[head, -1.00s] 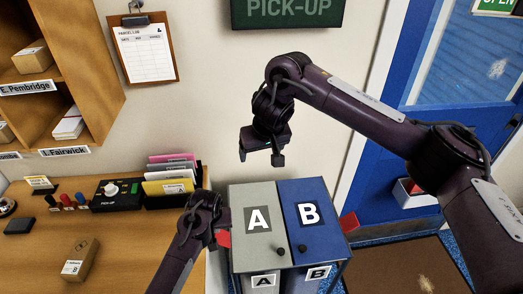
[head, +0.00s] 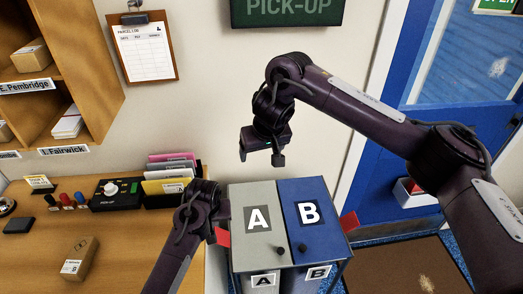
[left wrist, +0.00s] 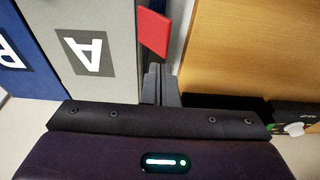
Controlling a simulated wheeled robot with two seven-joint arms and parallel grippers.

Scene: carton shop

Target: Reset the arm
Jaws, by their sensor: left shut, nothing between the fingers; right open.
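My left gripper (head: 221,222) is at the left side of the grey box marked A (head: 243,196), close to its red flag (head: 223,238). In the left wrist view its fingers (left wrist: 160,84) are together with nothing between them, and the red flag (left wrist: 153,31) is just beyond the tips. I cannot tell whether they touch the flag. My right gripper (head: 261,154) hangs open and empty in front of the wall, above the two boxes. The blue box marked B (head: 303,190) stands beside the grey one, with another red flag (head: 349,221) on its right side.
The wooden counter (head: 125,240) at the left holds a small labelled carton (head: 80,259), a black control box (head: 117,193) and a file holder (head: 168,182). Shelves (head: 95,60) stand above it. A blue door (head: 390,178) and a brown mat (head: 400,268) are at the right.

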